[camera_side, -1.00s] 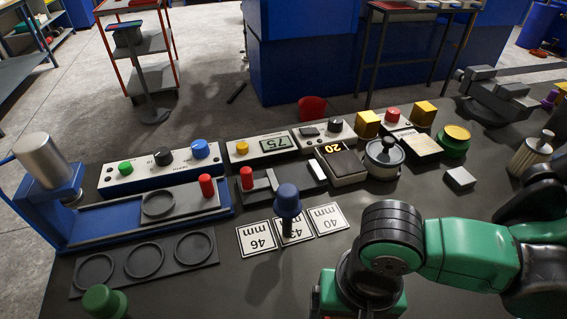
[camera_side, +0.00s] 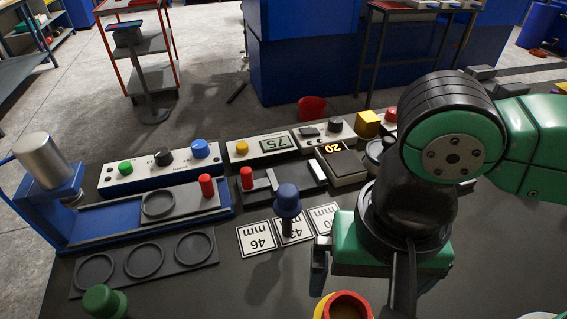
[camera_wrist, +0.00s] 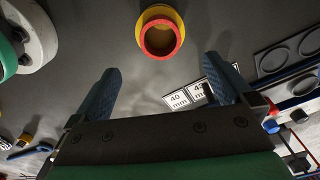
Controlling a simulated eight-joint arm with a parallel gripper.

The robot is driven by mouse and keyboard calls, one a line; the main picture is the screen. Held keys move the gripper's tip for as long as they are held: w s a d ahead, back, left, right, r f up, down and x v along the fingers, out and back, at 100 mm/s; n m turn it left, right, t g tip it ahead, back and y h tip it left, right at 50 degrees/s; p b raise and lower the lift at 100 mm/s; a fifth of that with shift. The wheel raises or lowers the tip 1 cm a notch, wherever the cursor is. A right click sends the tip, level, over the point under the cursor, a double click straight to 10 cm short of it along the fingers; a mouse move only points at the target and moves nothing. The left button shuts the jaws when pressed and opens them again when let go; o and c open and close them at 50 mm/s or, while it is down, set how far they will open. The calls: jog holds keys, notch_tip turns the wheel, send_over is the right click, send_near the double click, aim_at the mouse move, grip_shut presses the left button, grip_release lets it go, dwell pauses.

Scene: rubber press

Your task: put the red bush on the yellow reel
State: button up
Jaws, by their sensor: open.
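The red bush (camera_side: 347,297) is a short red ring near the bottom edge of the side view. It appears to sit on the yellow reel (camera_side: 321,307), whose yellow rim shows around it. In the wrist view the red bush (camera_wrist: 160,51) is in front of the yellow reel (camera_wrist: 158,10), at top centre. Its inside looks dark and hollow. My gripper (camera_side: 362,285) is above and behind the pair in the side view. In the wrist view my gripper (camera_wrist: 163,66) has its two blue pads wide apart with nothing between them. The pads are clear of the bush.
A blue-knobbed tool (camera_side: 287,202) stands by size cards (camera_side: 257,238). A black tray with round recesses (camera_side: 144,260), a green knob (camera_side: 101,301) and a blue press (camera_side: 50,180) are at left. A white disc (camera_wrist: 34,35) is left in the wrist view.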

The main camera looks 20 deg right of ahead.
jog(key=w+d+n+t, duration=0.2)
jog(key=w+d, duration=0.3)
jog(key=d, duration=0.5)
jog(key=w+d+n+t, duration=0.2)
jog(key=w+d+t, duration=0.3)
jog(key=d, duration=0.6)
jog(key=shift+w+d+r+n, duration=0.25)
jog(key=shift+w+d+n, duration=0.05)
jog(key=shift+w, duration=0.05)
